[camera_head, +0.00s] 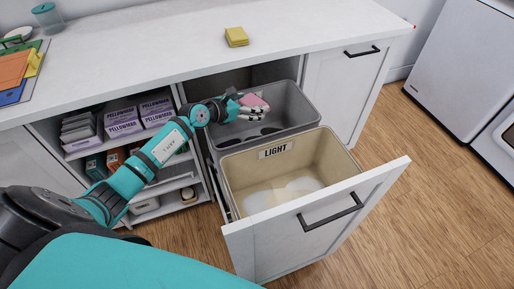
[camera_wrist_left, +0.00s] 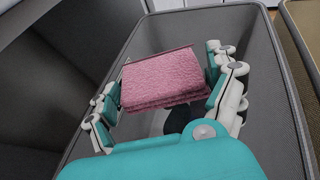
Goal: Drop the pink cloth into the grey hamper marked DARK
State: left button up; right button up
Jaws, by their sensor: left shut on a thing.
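The pink cloth (camera_wrist_left: 163,78) is folded and held between the fingers of my left gripper (camera_wrist_left: 168,90), which is shut on it. In the head view the cloth (camera_head: 253,101) and the left gripper (camera_head: 254,108) are over the grey hamper (camera_head: 299,103), toward its left side. In the left wrist view the grey walls of the hamper (camera_wrist_left: 284,122) surround the cloth on the sides. Dark items lie at the bottom of the hamper. Its label does not show. My right gripper is not in view.
A beige hamper (camera_head: 345,163) marked LIGHT stands in front of the grey one in the same pulled-out drawer (camera_head: 285,246), with pale items inside. The white countertop (camera_head: 180,45) runs behind and above, with yellow cloths (camera_head: 237,37) on it. Open shelves (camera_head: 82,156) stand left.

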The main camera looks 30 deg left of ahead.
pick_arm(q)
jog(key=o, duration=0.8)
jog(key=shift+c, duration=0.2)
jog(key=shift+o, duration=0.6)
jog(key=v, duration=1.2)
